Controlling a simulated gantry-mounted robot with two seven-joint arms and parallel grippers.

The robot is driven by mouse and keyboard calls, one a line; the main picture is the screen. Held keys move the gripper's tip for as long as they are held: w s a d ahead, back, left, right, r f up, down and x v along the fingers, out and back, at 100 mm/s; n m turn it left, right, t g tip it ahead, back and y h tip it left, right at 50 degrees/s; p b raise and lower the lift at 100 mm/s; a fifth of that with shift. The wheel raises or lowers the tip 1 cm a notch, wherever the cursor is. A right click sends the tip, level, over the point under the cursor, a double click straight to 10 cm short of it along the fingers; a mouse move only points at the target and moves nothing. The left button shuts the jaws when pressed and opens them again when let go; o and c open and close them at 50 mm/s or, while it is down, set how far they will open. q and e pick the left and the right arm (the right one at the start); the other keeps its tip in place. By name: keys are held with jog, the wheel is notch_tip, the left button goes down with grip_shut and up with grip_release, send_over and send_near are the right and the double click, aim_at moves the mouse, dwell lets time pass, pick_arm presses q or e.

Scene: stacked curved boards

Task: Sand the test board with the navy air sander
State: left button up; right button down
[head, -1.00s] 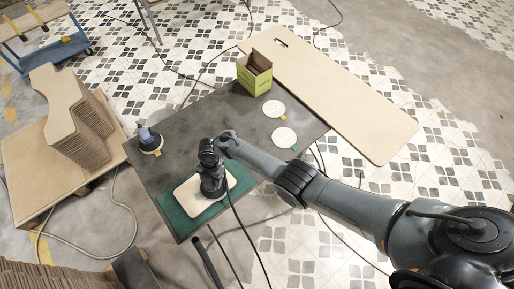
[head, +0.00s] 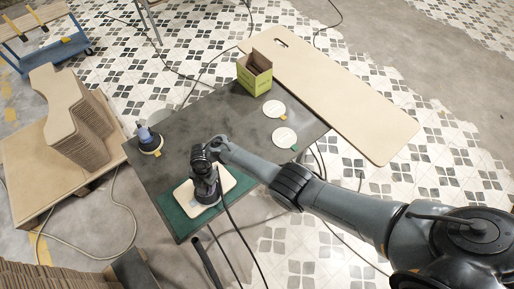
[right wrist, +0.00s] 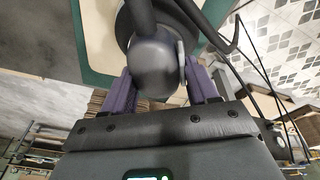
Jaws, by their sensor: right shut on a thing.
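The test board (head: 229,179) is a pale, round-cornered panel lying on a green mat (head: 179,222) at the front of the dark table. My right gripper (head: 203,160) is above it, shut on a dark grey sander (head: 206,188) with a black hose. The sander stands upright over the board, its pad seemingly on the surface; the contact is hidden. In the right wrist view, the purple-padded fingers of my right gripper (right wrist: 160,88) flank the sander's rounded dark body (right wrist: 155,62). A second sander (head: 149,140), with a blue body, stands on the table's left side. My left gripper is out of view.
A green-yellow open box (head: 254,80) and two pale discs (head: 274,108) (head: 284,137) sit on the table's far right side. Stacked curved boards (head: 75,120) stand at left. A long pale panel (head: 345,95) lies behind the table. Hoses trail across the floor.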

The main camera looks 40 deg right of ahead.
jog(key=shift+s+a+f, duration=0.1)
jog(key=shift+a, duration=0.15)
jog(key=shift+a, duration=0.45)
jog(key=shift+a+b, duration=0.45)
jog(key=shift+a, duration=0.45)
jog(key=shift+a, duration=0.1)
jog(key=shift+a+b, duration=0.55)
jog(key=shift+a, duration=1.05)
jog(key=shift+a, duration=0.1)
